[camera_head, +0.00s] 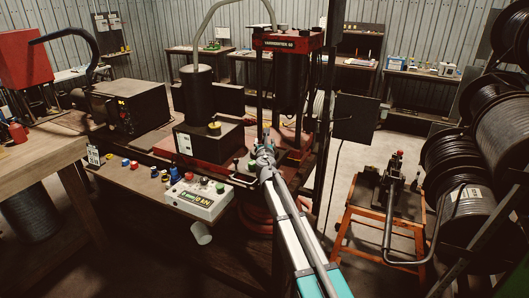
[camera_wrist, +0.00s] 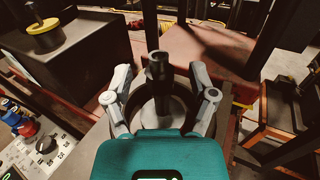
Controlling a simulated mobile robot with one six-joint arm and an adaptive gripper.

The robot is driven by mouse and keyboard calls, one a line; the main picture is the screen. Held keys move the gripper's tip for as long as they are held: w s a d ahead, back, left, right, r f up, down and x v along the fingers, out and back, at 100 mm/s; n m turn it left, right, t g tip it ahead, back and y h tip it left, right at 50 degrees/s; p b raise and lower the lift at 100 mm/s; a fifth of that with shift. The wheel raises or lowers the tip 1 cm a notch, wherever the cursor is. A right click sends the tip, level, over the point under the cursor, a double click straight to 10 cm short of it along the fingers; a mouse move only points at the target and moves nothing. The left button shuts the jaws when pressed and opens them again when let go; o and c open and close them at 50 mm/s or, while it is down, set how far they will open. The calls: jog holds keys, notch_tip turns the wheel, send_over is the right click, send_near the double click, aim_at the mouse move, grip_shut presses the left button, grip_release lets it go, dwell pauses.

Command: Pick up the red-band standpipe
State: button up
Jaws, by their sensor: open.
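My gripper (camera_head: 263,152) is low at the front of the red press. In the wrist view its two fingers (camera_wrist: 160,80) stand apart, one on each side of a dark upright tube (camera_wrist: 157,88). Gaps show between the tube and both fingers. The tube rises from a dark round ring or cup, partly hidden by my teal gripper body. I see no red band on this tube, so I cannot tell whether it is the red-band standpipe.
The red press (camera_head: 288,42) with its uprights stands around my gripper. A white control box (camera_head: 198,199) and several small coloured fittings (camera_head: 134,166) are on the bench to the left. A black box (camera_head: 209,141) bears a yellow-ringed piece (camera_wrist: 42,27). Hose reels (camera_head: 500,130) stand at right.

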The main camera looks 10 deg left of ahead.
grip_shut()
dwell(0.4)
jog(key=shift+r, duration=0.15)
notch_tip(320, 180, up, 3)
jog(key=p, duration=0.3)
jog(key=shift+f, duration=0.2)
jog(key=s+d+r+p, duration=0.4)
jog(key=s+r+p, duration=0.6)
jog(key=s, duration=0.3)
jog(key=shift+s+d, duration=0.15)
jog(key=shift+d, duration=0.05)
dwell(0.5)
